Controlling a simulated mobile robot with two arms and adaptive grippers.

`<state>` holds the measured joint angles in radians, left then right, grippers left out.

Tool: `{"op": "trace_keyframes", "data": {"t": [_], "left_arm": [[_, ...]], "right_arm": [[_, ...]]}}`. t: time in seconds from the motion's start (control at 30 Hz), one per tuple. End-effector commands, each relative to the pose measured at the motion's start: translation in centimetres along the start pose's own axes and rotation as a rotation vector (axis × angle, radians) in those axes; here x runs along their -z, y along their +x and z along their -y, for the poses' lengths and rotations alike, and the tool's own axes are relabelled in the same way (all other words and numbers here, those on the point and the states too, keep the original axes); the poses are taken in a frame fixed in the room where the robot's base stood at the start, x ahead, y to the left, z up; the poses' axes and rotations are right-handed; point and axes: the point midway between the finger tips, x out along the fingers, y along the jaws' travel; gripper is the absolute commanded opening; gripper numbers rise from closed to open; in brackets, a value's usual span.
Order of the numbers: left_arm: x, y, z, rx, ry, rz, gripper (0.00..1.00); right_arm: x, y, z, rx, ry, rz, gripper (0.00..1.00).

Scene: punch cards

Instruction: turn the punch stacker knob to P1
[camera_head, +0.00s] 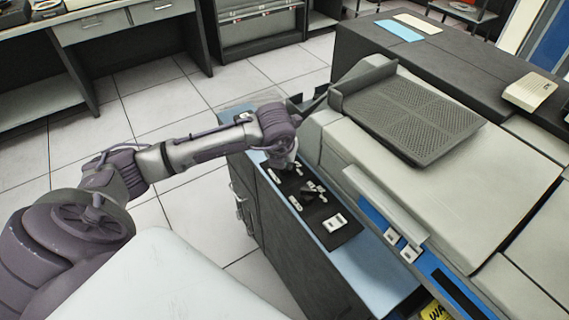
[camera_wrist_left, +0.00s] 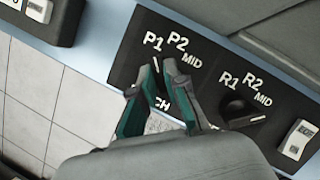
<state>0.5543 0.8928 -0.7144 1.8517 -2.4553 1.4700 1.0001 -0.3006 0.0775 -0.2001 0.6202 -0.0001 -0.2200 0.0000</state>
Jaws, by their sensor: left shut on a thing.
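In the left wrist view, the punch stacker knob (camera_wrist_left: 157,66) is dark with a white pointer line, on a black panel (camera_wrist_left: 203,50) marked P1, P2 and MID. The pointer line lies close below the P1 label. My left gripper (camera_wrist_left: 154,82) has its two green-and-grey fingers on either side of this knob and is shut on it. The fingers hide much of the knob and part of a lower label ending in "CH". In the head view, my left gripper (camera_head: 290,165) reaches down to the panel's far end, and the knob is hidden there. My right gripper is not in view.
A second dark knob (camera_wrist_left: 238,112) with R1, R2 and MID labels sits to the right. A white switch (camera_wrist_left: 298,139) is beyond it. The large beige machine (camera_head: 440,180) rises right of the panel. Open tiled floor (camera_head: 165,105) lies left of the cabinet.

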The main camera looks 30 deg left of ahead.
Motion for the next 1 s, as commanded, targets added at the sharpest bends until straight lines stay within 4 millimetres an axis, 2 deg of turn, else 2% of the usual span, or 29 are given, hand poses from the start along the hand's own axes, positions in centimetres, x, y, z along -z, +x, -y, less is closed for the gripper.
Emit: {"op": "trace_keyframes", "data": {"t": [0.63, 0.67, 0.8, 1.0], "left_arm": [[-0.07, -0.06, 0.01, -0.021, -0.05, 0.001, 0.0], [-0.07, -0.06, 0.01, -0.021, -0.05, 0.001, 0.14], [-0.06, -0.05, 0.02, -0.02, -0.05, 0.0, 0.37], [-0.02, -0.02, 0.03, -0.02, -0.049, 0.0, 0.38]], "right_arm": [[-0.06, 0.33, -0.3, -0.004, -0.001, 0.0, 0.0], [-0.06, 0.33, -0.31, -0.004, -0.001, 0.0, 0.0], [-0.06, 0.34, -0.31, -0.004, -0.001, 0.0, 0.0], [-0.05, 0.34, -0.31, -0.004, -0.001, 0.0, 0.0]]}}
